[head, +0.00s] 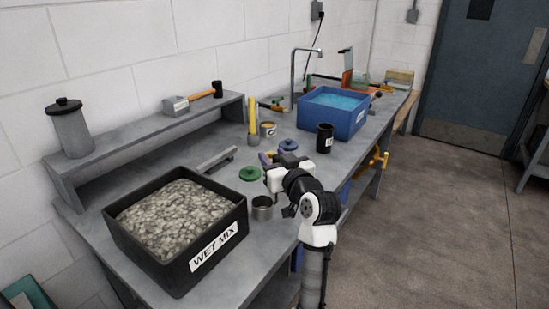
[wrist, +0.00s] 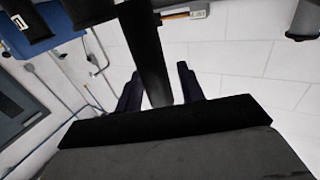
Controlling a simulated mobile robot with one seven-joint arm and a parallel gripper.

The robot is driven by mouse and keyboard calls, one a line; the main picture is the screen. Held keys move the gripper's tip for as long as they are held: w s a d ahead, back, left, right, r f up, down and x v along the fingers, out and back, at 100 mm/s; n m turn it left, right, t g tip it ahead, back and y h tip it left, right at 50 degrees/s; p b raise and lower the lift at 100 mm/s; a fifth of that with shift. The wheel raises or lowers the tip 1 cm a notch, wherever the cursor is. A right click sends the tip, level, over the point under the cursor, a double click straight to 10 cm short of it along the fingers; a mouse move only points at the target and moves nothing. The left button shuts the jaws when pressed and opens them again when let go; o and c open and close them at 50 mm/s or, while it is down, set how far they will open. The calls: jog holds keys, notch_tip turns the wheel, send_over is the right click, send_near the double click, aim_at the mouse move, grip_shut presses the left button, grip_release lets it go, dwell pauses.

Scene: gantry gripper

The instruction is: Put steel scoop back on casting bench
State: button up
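My gripper (head: 272,168) is over the bench (head: 245,265), behind the small steel cup and near the green lid. Its two dark purple fingers show in the wrist view (wrist: 160,84), spread apart. A long dark bar (wrist: 148,50) runs up between them; it may be a handle, but I cannot tell whether the fingers touch it. I cannot clearly identify the steel scoop. A steel cup-shaped piece (head: 262,208) is on the bench just below my gripper, and a flat grey metal piece (head: 217,160) lies farther left. Any handle on the cup is not visible.
The black wet-mix tub (head: 118,232) is at front left. A green lid (head: 250,174), blue lid (head: 288,145), black cup (head: 324,138) and blue water tub (head: 350,122) surround my gripper. The raised shelf (head: 150,128) stands behind, carrying a hammer and a grey canister.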

jog(key=shift+r, duration=0.15)
jog(key=b+v, duration=0.2)
jog(key=v, duration=1)
jog(key=shift+b, duration=0.35)
